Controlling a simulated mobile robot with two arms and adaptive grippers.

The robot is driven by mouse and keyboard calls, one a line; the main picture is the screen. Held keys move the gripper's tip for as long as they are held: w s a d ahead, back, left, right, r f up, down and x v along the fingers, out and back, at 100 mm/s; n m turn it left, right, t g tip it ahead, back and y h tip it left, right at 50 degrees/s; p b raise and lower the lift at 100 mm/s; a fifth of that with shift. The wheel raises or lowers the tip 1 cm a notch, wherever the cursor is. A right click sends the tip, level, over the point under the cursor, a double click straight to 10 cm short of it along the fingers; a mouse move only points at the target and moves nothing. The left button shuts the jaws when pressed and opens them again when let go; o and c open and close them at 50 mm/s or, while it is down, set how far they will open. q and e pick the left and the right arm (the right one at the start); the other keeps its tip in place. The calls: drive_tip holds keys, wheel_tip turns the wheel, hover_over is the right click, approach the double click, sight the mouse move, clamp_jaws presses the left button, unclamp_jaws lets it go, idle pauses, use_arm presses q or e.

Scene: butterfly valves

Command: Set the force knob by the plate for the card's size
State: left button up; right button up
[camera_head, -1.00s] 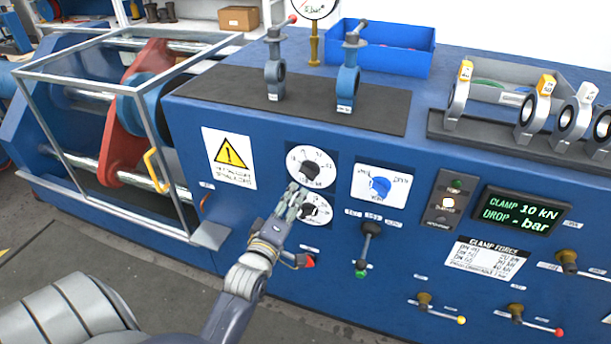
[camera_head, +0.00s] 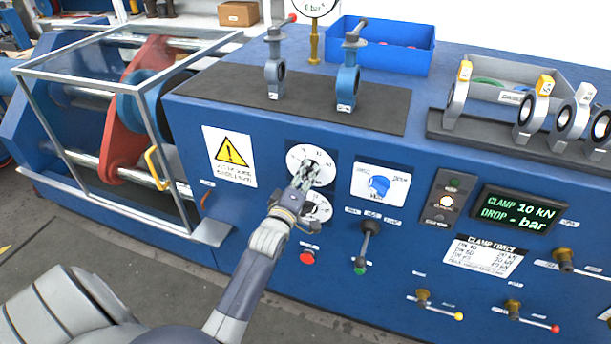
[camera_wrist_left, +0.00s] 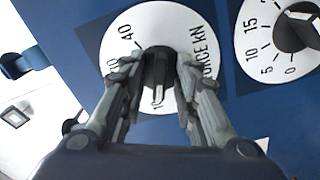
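The force knob (camera_wrist_left: 159,72) is black on a white dial marked "FORCE kN" (camera_wrist_left: 205,50) in the left wrist view. In the head view this is the upper dial (camera_head: 322,160), partly covered by my left gripper (camera_head: 303,177). In the left wrist view the gripper's fingers (camera_wrist_left: 157,78) stand on either side of the knob, with narrow gaps showing; I see no clear grip. The "CLAMP FORCE" plate (camera_head: 485,256) lists DN sizes with kN values, too small to read surely. The display (camera_head: 519,212) reads "CLAMP 10 kN, DROP - bar". I cannot make out a size card. My right gripper is out of view.
A second dial (camera_head: 318,208) sits just below, also in the wrist view (camera_wrist_left: 290,32). A blue knob (camera_head: 379,186), a lever (camera_head: 367,240) and a red button (camera_head: 307,257) are nearby. Several valves (camera_head: 533,110) stand on a rack at the right. A caged clamp (camera_head: 125,130) is at left.

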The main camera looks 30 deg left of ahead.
use_arm(q)
clamp_jaws()
